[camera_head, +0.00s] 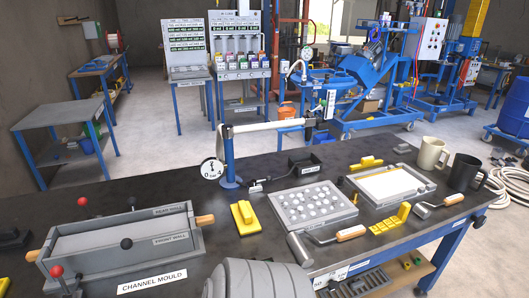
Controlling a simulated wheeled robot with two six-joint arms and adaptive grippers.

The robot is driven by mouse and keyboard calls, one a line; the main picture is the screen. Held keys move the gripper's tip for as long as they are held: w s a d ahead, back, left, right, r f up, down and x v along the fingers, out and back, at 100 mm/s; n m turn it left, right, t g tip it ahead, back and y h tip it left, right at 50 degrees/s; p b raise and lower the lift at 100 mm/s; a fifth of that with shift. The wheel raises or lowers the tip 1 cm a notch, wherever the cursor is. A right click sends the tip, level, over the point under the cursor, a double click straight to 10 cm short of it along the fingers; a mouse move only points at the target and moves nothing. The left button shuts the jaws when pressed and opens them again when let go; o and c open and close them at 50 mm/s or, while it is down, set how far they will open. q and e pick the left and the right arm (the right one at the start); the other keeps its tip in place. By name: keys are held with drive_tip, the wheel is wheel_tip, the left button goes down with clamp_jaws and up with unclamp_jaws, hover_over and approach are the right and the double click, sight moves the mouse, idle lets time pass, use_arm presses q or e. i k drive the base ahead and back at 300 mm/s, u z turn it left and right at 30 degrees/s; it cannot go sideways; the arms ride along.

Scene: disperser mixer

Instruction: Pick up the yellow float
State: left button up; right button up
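A yellow float-like block with a raised handle (244,217) lies on the dark workbench (300,170), just right of the channel mould (120,245) and in front of the blue post. A second yellow piece (366,163) of similar look lies farther back on the right, behind the white-filled tray. I cannot tell which of the two is the float meant. Neither of my grippers shows in the view, and nothing touches either yellow piece.
A tray of pale round pieces (313,205), a white-filled tray (392,185), a yellow stepped block (390,219), a wooden-handled scoop (338,236) and two mugs (432,154) crowd the right. A blue post with a dial (212,168) stands behind the nearer yellow block. A large grey rounded shape fills the bottom middle.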

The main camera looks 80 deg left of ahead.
sight(247, 223)
drive_tip(key=i, duration=1.25)
drive_tip(key=u, duration=2.15)
